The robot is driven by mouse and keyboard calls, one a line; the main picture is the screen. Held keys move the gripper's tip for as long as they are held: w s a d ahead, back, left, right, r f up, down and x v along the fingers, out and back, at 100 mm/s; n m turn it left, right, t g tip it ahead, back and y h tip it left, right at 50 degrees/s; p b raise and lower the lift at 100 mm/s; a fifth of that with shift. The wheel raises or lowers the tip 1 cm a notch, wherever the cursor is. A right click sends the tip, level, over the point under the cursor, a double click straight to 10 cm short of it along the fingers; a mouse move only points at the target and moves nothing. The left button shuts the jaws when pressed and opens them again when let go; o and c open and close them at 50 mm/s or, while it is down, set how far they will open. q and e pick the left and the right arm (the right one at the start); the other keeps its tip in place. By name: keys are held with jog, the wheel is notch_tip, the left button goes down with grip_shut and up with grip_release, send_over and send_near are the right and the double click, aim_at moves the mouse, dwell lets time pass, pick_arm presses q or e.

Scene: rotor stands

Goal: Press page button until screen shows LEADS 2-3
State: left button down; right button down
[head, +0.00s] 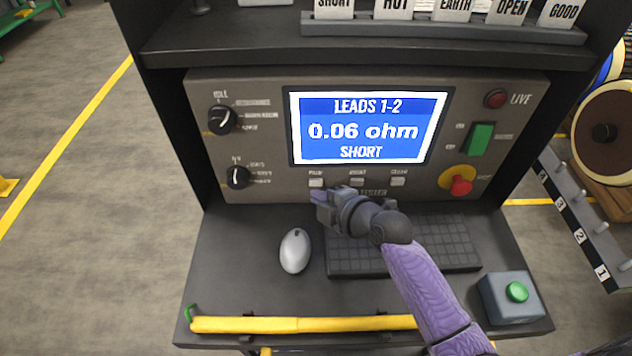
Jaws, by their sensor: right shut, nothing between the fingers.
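The tester's screen (367,127) reads LEADS 1-2, 0.06 ohm, SHORT. Below it is a row of three small pale buttons. The left one, the page button (316,182), has a small label above it that is hard to read. The middle button (357,182) and right button (398,181) show clear. My right gripper (318,194) is shut and empty, its tip just below the page button; I cannot tell whether it touches. My right arm comes in from the lower right over the keyboard. My left gripper is not in view.
A mouse (295,251) and keyboard (440,245) lie on the shelf, with a yellow bar (300,324) along its front. A green-button box (513,297) stands at right. The panel has two black knobs (221,119) and a red stop button (461,185).

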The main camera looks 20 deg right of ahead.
jog(key=shift+w, duration=0.15)
jog(key=shift+w+d, duration=0.15)
jog(key=shift+w, duration=0.1)
jog(key=shift+w+d+b, duration=0.1)
jog(key=shift+w+b, duration=0.2)
jog(key=shift+b, duration=0.1)
dwell(0.4)
dwell(0.3)
jog(key=shift+s+a+p, duration=0.25)
jog(key=shift+s+p, duration=0.2)
jog(key=shift+s, duration=0.3)
jog(key=shift+s+a+r+p, duration=0.1)
jog(key=shift+s+a+p, duration=0.05)
jog(key=shift+s+p, duration=0.4)
jog(key=shift+s+a+r+p, duration=0.15)
jog(key=shift+s+p, duration=0.15)
jog(key=shift+s, duration=0.3)
jog(key=shift+s+a+f+p, duration=0.1)
jog(key=shift+s+a+p, duration=0.15)
jog(key=shift+s, duration=0.4)
jog(key=shift+s+a+f+p, duration=0.1)
jog(key=shift+s+p, duration=0.25)
jog(key=shift+s, duration=0.25)
